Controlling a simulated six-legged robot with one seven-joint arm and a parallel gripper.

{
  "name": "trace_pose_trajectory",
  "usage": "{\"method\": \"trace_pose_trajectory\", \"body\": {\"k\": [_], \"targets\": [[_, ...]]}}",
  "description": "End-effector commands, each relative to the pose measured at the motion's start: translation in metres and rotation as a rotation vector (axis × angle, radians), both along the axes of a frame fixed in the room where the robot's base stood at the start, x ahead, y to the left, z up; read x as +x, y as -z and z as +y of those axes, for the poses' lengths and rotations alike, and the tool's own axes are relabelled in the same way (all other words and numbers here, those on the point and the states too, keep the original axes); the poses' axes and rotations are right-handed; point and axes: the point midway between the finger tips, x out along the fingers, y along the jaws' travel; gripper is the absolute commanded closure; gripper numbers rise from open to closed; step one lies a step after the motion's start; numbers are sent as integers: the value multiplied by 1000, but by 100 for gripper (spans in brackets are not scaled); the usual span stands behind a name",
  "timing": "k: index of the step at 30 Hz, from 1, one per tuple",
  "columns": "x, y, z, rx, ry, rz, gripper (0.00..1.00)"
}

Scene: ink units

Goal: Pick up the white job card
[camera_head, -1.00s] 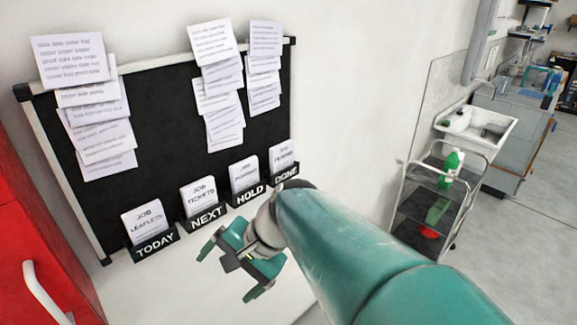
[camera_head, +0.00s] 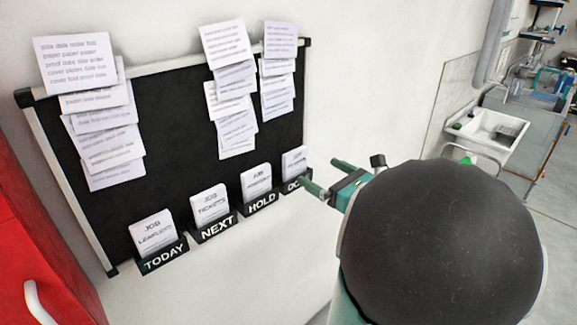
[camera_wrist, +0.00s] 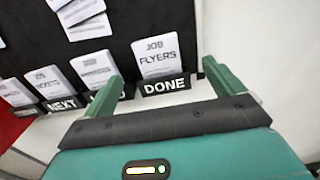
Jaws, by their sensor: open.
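Several white job cards stand in black labelled holders along the foot of the board. The "JOB FLYERS" card (camera_wrist: 157,55) stands upright in the DONE holder (camera_wrist: 165,86), and it also shows in the head view (camera_head: 294,161). My gripper (camera_wrist: 163,84) is open and empty in the wrist view. Its two green fingers frame the DONE holder and card, one on each side, with the card beyond the tips. In the head view my gripper (camera_head: 322,176) is beside the DONE holder, partly covering its label. The "JOB LEAFLETS" card (camera_head: 152,230) stands in the TODAY holder (camera_head: 163,257).
The "JOB TICKETS" card (camera_head: 209,204) and HOLD card (camera_head: 256,180) stand between the outer holders. Printed sheets (camera_head: 75,62) hang on the black board (camera_head: 180,130). A red cabinet (camera_head: 20,255) is at the left, a sink (camera_head: 490,132) at the right.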

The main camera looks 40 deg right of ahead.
Motion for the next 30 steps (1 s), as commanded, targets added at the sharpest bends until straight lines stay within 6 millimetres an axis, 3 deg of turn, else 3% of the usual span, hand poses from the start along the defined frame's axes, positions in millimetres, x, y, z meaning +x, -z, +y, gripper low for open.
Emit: {"method": "trace_pose_trajectory", "body": {"k": [3, 11, 19, 28, 30], "targets": [[25, 0, 2, 2, -6, 0, 6], [50, 0, 3, 0, -5, 2, 6], [89, -1, 8, 1, -6, 2, 6], [97, -1, 8, -1, -4, 2, 6], [97, -1, 8, -1, -4, 2, 16]]}}
